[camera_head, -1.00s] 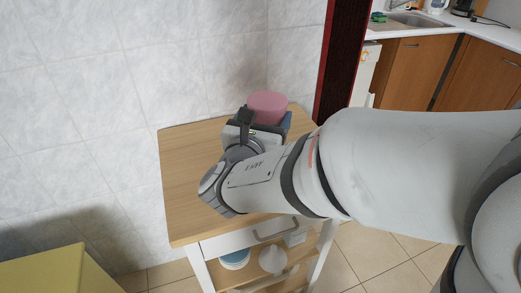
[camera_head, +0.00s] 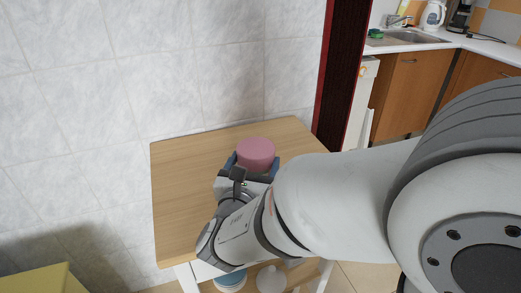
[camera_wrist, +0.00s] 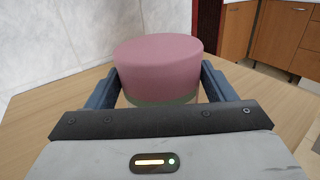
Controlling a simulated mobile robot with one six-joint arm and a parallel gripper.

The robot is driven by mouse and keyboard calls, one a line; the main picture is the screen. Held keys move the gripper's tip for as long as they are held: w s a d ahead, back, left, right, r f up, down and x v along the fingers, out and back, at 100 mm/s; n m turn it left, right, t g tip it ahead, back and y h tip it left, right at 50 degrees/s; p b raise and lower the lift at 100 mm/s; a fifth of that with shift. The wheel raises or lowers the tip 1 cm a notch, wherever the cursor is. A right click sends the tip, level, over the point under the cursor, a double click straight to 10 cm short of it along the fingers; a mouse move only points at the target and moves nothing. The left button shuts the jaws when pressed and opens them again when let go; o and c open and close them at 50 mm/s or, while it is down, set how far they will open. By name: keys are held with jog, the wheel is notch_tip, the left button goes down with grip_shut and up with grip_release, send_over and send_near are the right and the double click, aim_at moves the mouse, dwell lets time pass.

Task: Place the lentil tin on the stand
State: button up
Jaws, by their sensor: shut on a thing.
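A pink round tin (camera_head: 256,153), which I take to be the lentil tin, is between the fingers of my gripper (camera_head: 252,165) in the head view. In the wrist view the tin (camera_wrist: 158,62) is upright, with an olive band low on its side, and a blue finger of my gripper (camera_wrist: 160,88) stands on each side. The gripper is shut on it. The stand (camera_head: 180,190) looks to be the wooden-topped table under the arm. The tin's base is hidden, so I cannot tell whether it touches the top.
A tiled wall (camera_head: 200,70) stands behind the table. Blue-white dishes (camera_head: 230,281) and a white vessel (camera_head: 271,279) sit on a lower shelf. A yellow surface (camera_head: 35,281) is at lower left. The table's left part is bare. Kitchen cabinets (camera_head: 408,95) are at back right.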

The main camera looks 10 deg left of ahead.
jog(key=shift+r, duration=0.15)
jog(key=o, duration=1.3)
jog(key=shift+f, duration=0.2)
jog(key=shift+c, duration=0.2)
jog(key=shift+r, duration=0.25)
jog(key=s+p, duration=0.1)
jog(key=s, duration=1.1)
jog(key=shift+a+f, duration=0.1)
jog(key=shift+a, duration=0.05)
